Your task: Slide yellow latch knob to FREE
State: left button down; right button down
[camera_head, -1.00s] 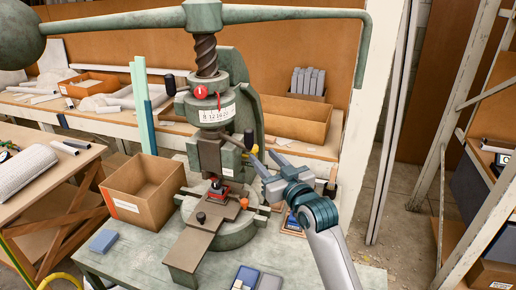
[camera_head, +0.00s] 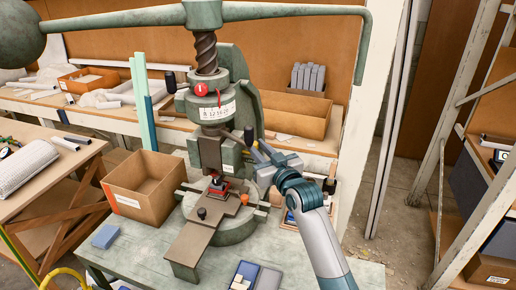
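The green fly press stands on the table, with a dark screw and a white scale plate (camera_head: 217,112) on its head. The small yellow latch knob (camera_head: 254,144) is at the right side of the press, partly hidden by my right gripper. My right gripper (camera_head: 254,149) is at the knob with its fingers apart, one on either side as far as I can see. Contact with the knob cannot be made out. A dark lever end (camera_head: 249,138) is close by the fingertips. My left gripper is out of view.
An open cardboard box (camera_head: 145,190) stands left of the press. The press's long arm (camera_head: 300,11) spans overhead with a downward handle at right.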

jog(key=shift+s+d+p, duration=0.25)
jog(key=shift+d+p, duration=0.15)
jog(key=shift+d, duration=0.7)
jog(key=c, duration=1.7)
grip_release()
jog(key=shift+o, duration=0.8)
jog(key=shift+s+d, duration=0.1)
jog(key=shift+d, duration=0.1)
jog(key=shift+a, duration=0.1)
jog(key=b+v, duration=0.4)
jog(key=v, duration=1.3)
jog(key=shift+s, duration=0.25)
